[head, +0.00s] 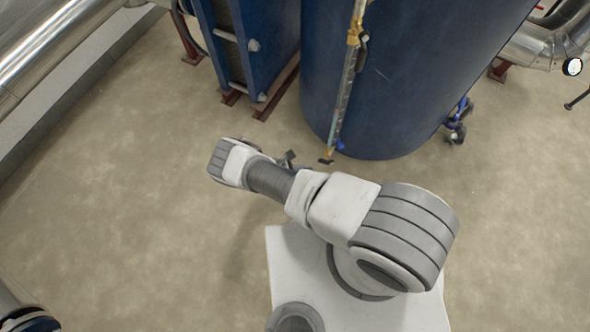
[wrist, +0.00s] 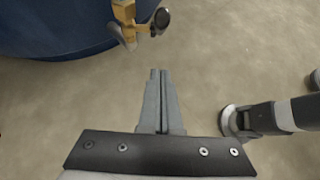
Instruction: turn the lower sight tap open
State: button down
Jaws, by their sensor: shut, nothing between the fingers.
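The sight glass (head: 345,95) runs down the front of the blue tank (head: 420,60). The lower sight tap (head: 328,157) is at its bottom end, small in the head view. In the wrist view, a brass tap body (wrist: 124,14) with a dark round knob (wrist: 161,18) shows at the top, in front of the tank's blue wall. My gripper (wrist: 160,73) is shut and empty. Its fingertips point toward the tap and appear apart from it, below it in the picture. In the head view my gripper is mostly hidden behind my arm, left of the tap.
A blue plate frame (head: 245,45) on red-brown feet stands left of the tank. A blue valve (head: 459,115) is low at the tank's right side. Silvery pipes (head: 50,40) run along the upper left. The concrete floor (head: 130,170) is clear at left.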

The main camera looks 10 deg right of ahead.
aim_at(326, 162)
jog(key=shift+w+d+r, duration=0.25)
jog(key=shift+d+r, duration=0.95)
jog(key=shift+r, duration=0.1)
jog(key=shift+r+y+p, duration=0.2)
jog(key=shift+y+p, duration=0.1)
jog(key=shift+p, duration=0.3)
jog(key=shift+d, duration=0.1)
